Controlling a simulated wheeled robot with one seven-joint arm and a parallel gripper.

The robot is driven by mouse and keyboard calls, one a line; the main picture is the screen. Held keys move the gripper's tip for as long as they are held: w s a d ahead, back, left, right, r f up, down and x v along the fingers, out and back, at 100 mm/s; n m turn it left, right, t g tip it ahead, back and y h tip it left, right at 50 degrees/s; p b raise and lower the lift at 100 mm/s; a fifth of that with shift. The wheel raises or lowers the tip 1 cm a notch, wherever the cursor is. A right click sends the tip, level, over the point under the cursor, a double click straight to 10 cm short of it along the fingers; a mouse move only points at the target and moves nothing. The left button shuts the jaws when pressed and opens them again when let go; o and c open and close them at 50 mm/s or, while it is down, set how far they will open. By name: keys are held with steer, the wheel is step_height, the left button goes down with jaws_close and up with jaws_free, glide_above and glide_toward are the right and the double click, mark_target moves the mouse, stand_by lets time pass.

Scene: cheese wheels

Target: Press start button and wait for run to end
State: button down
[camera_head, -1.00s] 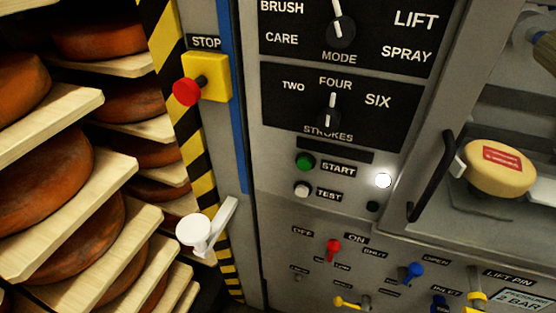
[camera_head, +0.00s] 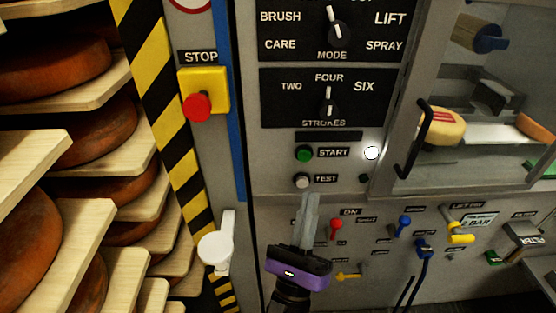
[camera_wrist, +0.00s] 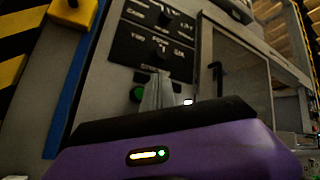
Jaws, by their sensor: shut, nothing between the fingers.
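The green START button (camera_head: 304,153) sits on the grey control panel, left of its label and above the pale TEST button (camera_head: 302,181). My gripper (camera_head: 312,198) is shut and empty, its fingertips pointing up just below the TEST button in the head view. I cannot tell how far the tips are from the panel. A white lamp (camera_head: 371,153) glows right of START. The mode knob (camera_head: 337,31) and strokes knob (camera_head: 328,109) are above.
A red STOP button (camera_head: 197,107) on a yellow box is at the left, with a white lever (camera_head: 216,251) below it. Coloured valves such as the red one (camera_head: 336,228) are near my gripper. A black door handle (camera_head: 411,139) juts out at the right. Cheese shelves stand left.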

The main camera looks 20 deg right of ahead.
mark_target(304, 156)
steer(key=shift+s+m, duration=0.15)
steer(key=shift+m, duration=0.35)
steer(key=w+d+b, duration=0.1)
steer(key=w+d, duration=0.2)
steer(key=w, duration=0.5)
steer(key=shift+w, duration=0.2)
steer(key=shift+w+b, duration=0.3)
steer(key=shift+b, duration=0.5)
stand_by(1.5)
steer(key=shift+w, duration=0.1)
